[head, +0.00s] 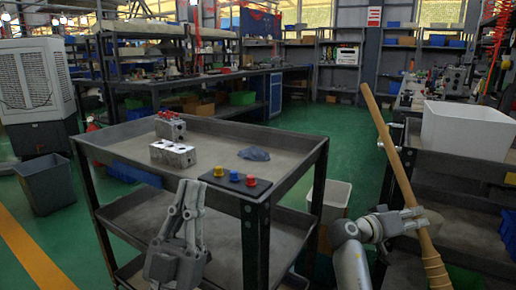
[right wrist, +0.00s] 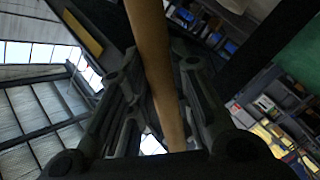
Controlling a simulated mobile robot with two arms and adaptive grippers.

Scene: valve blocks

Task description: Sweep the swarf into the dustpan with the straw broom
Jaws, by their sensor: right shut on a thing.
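The straw broom's wooden handle (head: 388,145) slants across the right of the head view; its straw-coloured lower end (head: 435,265) runs off the bottom edge. My right gripper (head: 400,221) is shut on the broom. In the right wrist view the handle (right wrist: 155,65) passes between the fingers (right wrist: 158,115). My left gripper (head: 191,184) is empty, fingers pointing up, in front of the cart's near edge; the gap between its fingers is unclear. I cannot make out swarf or a dustpan in either view.
A grey cart (head: 215,133) holds metal valve blocks (head: 172,153), a blue cloth (head: 254,154) and a dark strip (head: 235,182) with coloured caps. A white bin (head: 468,130) stands on the right cart. A grey bin (head: 47,185) stands at left. Green floor (head: 345,140) shows between the carts.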

